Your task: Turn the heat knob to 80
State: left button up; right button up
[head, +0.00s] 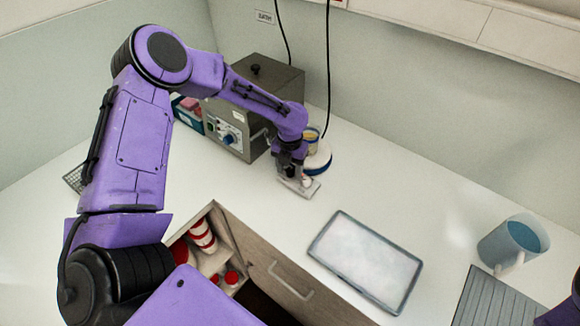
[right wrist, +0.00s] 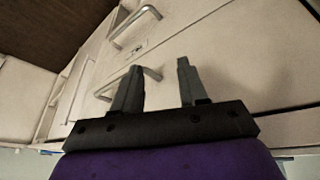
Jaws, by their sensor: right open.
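The heat knob (head: 229,138) is a small round dial with blue and white around it, on the front panel of a grey metal box (head: 262,84) at the back of the counter. Its setting is too small to read. My left gripper (head: 300,186) is low over the counter, to the right of the box and apart from the knob. I cannot tell whether its fingers are open or shut. My right gripper (right wrist: 158,80) is open and empty in the right wrist view, in front of pale drawer fronts with metal handles.
A round white and blue item with a small jar (head: 312,134) stands just behind my left gripper. A shallow tray (head: 366,262) lies mid-counter, and a blue jug (head: 512,242) stands at right. An open drawer (head: 222,262) holds red and white containers. Black cords hang behind the box.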

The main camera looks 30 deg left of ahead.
aim_at(290, 170)
pick_arm(q)
jog(key=shift+w+r, duration=0.1)
notch_tip(290, 170, up, 10)
jog(key=b, duration=0.2)
jog(key=shift+r+b, duration=0.2)
jog(key=shift+b, duration=0.1)
